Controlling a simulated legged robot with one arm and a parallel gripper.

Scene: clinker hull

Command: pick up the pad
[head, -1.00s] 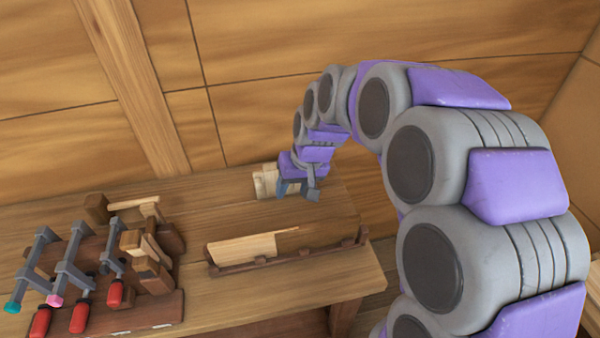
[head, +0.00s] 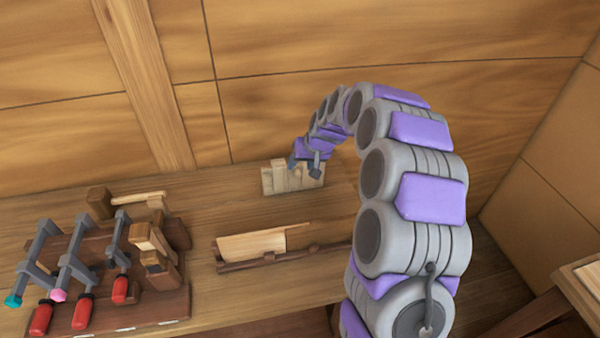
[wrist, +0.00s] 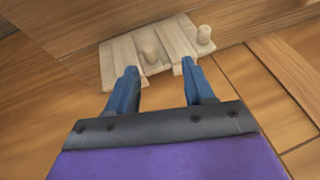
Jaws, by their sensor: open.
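A pale wooden rack (head: 268,183) lies at the back of the bench. It also shows in the wrist view (wrist: 115,68), with flat pale pieces and short round pegs (wrist: 204,36) on it. One of these pieces may be the pad; I cannot tell which. My gripper (head: 306,164) is at the rack's right part in the head view and covers some of it. In the wrist view my gripper (wrist: 158,67) has its two blue fingers apart, pointing at the rack's near edge. Nothing is held between them. Whether the fingertips touch the rack is unclear.
Clamps with red handles (head: 82,312) stand on a dark wooden stand at the left. A narrow tray (head: 240,266) with a pale board (head: 250,245) lies nearer on the bench (head: 215,205). A wooden wall (head: 350,50) rises close behind. Another wooden surface (head: 585,285) is at the right.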

